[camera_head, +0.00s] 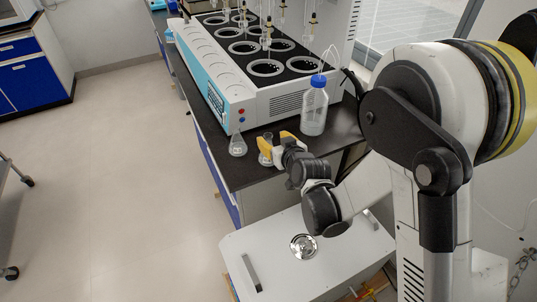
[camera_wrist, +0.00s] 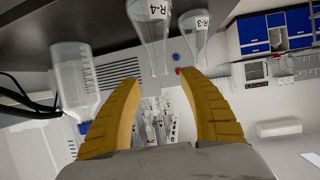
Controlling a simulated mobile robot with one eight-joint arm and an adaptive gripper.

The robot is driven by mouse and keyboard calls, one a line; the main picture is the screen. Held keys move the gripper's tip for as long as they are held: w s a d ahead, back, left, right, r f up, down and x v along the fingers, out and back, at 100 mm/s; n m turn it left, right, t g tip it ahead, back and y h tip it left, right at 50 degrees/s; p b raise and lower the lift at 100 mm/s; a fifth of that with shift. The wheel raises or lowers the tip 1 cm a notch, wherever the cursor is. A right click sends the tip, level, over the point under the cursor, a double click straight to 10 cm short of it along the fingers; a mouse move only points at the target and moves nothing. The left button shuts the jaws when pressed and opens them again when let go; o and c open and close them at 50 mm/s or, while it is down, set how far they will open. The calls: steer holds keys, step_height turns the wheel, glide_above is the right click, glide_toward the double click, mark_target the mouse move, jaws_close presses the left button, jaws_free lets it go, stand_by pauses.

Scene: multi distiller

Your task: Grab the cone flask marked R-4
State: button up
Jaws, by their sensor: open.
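The cone flask marked R-4 (camera_wrist: 152,32) hangs inverted in the tilted wrist view, its label readable and its neck pointing down between the fingertips. In the head view the same flask (camera_head: 267,142) stands on the dark bench, partly hidden by the yellow fingers. My gripper (camera_head: 274,147) is open beside it; in the wrist view its two yellow fingers (camera_wrist: 158,80) are spread either side of the neck. I cannot tell whether a finger touches the glass. A second cone flask marked R-3 (camera_wrist: 195,35) stands close by; it also shows in the head view (camera_head: 237,146).
A blue-capped bottle (camera_head: 314,108) with tubing stands on the bench to the right of the gripper; it also shows in the wrist view (camera_wrist: 76,82). The multi distiller (camera_head: 230,90) stands behind the flasks. The bench's front edge is near.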

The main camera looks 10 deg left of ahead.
mark_target(267, 135)
steer(key=b+x, duration=0.1)
steer(key=x, duration=0.3)
steer(key=shift+w+a+f+b, duration=0.1)
steer(key=shift+a+f+b, duration=0.05)
steer(key=shift+f+b, duration=0.25)
jaws_close()
steer(key=shift+r, duration=0.2)
